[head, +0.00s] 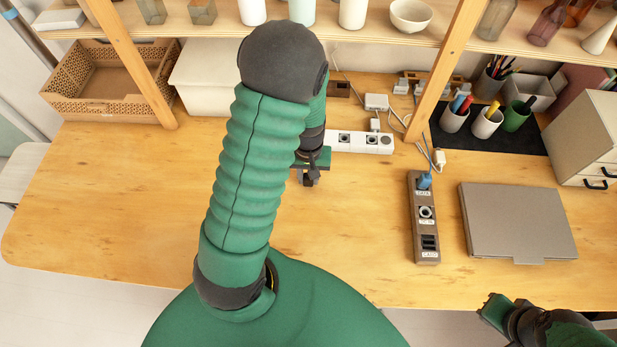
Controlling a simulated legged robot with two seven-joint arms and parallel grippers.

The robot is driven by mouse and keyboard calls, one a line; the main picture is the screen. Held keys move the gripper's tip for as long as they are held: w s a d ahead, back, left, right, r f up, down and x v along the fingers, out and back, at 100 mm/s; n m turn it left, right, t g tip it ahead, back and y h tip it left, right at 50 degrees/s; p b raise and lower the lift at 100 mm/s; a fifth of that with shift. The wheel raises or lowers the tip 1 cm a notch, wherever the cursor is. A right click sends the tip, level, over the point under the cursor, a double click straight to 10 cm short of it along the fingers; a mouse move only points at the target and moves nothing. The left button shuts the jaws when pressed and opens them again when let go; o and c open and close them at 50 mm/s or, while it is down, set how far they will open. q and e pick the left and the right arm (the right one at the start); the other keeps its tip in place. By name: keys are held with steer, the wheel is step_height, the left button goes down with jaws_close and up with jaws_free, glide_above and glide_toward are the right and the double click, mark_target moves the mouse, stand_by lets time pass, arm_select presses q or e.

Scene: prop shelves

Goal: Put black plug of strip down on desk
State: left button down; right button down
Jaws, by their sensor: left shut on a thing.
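My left gripper (311,168) is over the desk (150,200), at the near left end of the white power strip (352,143). It is shut on a small dark thing, likely the black plug (309,181), which shows just below the fingers. The gripper and arm hide most of it, and I cannot tell whether it touches the desk. The white strip shows dark sockets and lies flat. My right gripper (495,312) is at the lower right, past the desk's front edge; its fingers are not clear.
White adapters and cables lie behind the white strip. Pen cups (487,122) stand back right. The desk's left side is clear.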

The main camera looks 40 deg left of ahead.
arm_select(q)
steer(key=shift+f, duration=0.15)
steer(key=c, duration=1.1)
jaws_free()
steer(key=shift+a, duration=0.1)
steer(key=shift+c, duration=0.2)
steer(key=shift+r, duration=0.2)
step_height(320, 180, up, 12)
steer(key=shift+f+p, duration=0.2)
steer(key=shift+p, duration=0.7)
steer(key=s+d+m+t, duration=0.2)
steer(key=d+m, duration=0.6)
steer(key=d, duration=0.6)
steer(key=shift+r+t, duration=0.3)
